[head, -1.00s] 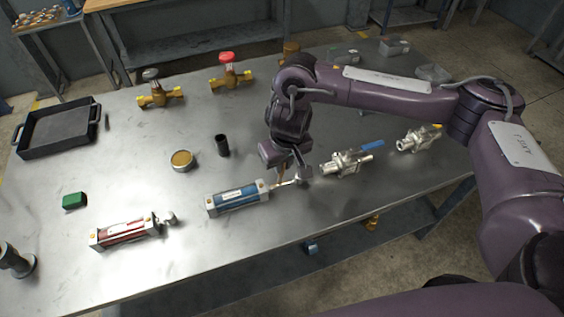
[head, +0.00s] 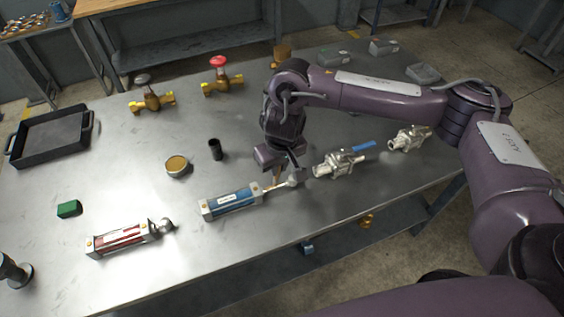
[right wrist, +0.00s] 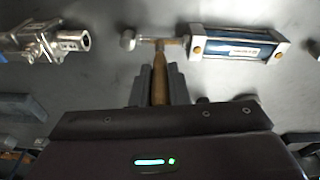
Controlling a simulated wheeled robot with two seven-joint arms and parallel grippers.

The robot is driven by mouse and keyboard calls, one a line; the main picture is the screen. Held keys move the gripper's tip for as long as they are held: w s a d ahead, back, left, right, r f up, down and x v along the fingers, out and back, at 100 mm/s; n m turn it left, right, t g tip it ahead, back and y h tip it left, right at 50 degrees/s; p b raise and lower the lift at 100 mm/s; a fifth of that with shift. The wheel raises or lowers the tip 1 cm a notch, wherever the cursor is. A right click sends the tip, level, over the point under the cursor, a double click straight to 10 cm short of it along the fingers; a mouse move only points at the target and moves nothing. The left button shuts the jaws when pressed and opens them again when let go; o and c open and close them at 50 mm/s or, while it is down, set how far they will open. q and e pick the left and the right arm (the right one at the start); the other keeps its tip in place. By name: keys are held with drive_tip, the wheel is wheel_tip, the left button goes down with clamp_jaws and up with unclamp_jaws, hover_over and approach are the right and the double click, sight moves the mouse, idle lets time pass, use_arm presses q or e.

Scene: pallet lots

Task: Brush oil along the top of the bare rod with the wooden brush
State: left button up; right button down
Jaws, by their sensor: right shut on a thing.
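A blue cylinder (head: 229,203) lies on the metal table, its bare rod (head: 277,186) reaching right to a round end. In the right wrist view the blue cylinder (right wrist: 237,45) is at upper right and the rod end (right wrist: 128,40) is left of it. My right gripper (right wrist: 158,88) is shut on the wooden brush (right wrist: 160,75), beside the rod. The brush tip overlaps the rod near the cylinder; I cannot tell whether it touches. My right gripper (head: 282,163) also shows in the head view. My left gripper is not in view.
Steel valves (head: 338,164) lie close right. Brass valves (head: 152,101) and a black tray (head: 50,139) are farther back.

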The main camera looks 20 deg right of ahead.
drive_tip(key=shift+a, duration=0.5)
drive_tip(key=shift+a+p, duration=0.7)
drive_tip(key=shift+a, duration=0.05)
drive_tip(key=shift+d, duration=0.2)
drive_tip(key=shift+d+p, duration=0.3)
drive_tip(key=shift+d, duration=0.45)
